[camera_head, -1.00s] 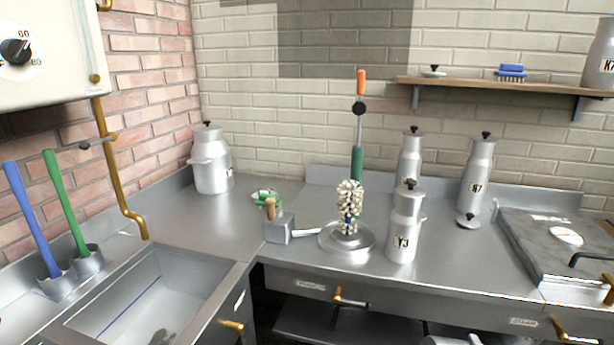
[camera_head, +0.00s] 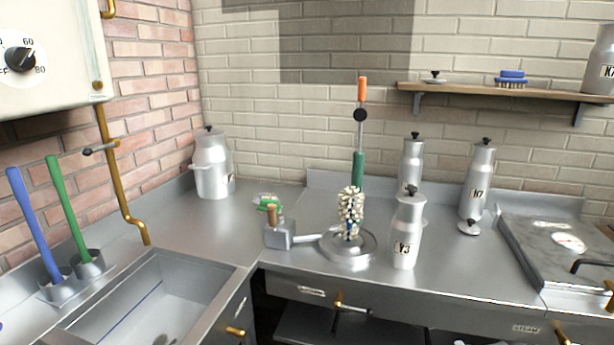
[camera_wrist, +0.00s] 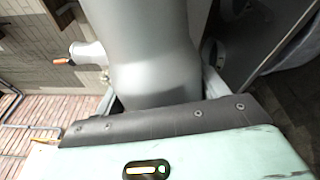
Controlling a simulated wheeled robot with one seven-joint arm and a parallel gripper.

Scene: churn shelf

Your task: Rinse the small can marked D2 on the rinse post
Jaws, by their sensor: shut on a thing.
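In the wrist view my gripper (camera_wrist: 162,88) is shut on a smooth grey metal can (camera_wrist: 155,50), which fills the space between the fingers. No marking shows on the part of the can in view, so I cannot read D2. My gripper and this can are outside the head view. In the head view a round steel dish (camera_head: 368,256) stands on the counter with a bristly upright post (camera_head: 350,212) in it. A block with a wooden-handled lever (camera_head: 279,234) joins its left side. I cannot tell for sure that this is the rinse post.
A can marked Y3 (camera_head: 405,245) stands close right of the dish. Cans (camera_head: 410,160) and N7 (camera_head: 476,185) stand behind, with a loose lid (camera_head: 469,228). A sink (camera_head: 150,295) is at left, a slab (camera_head: 560,250) at right. The counter between sink and large can (camera_head: 213,170) is mostly clear.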

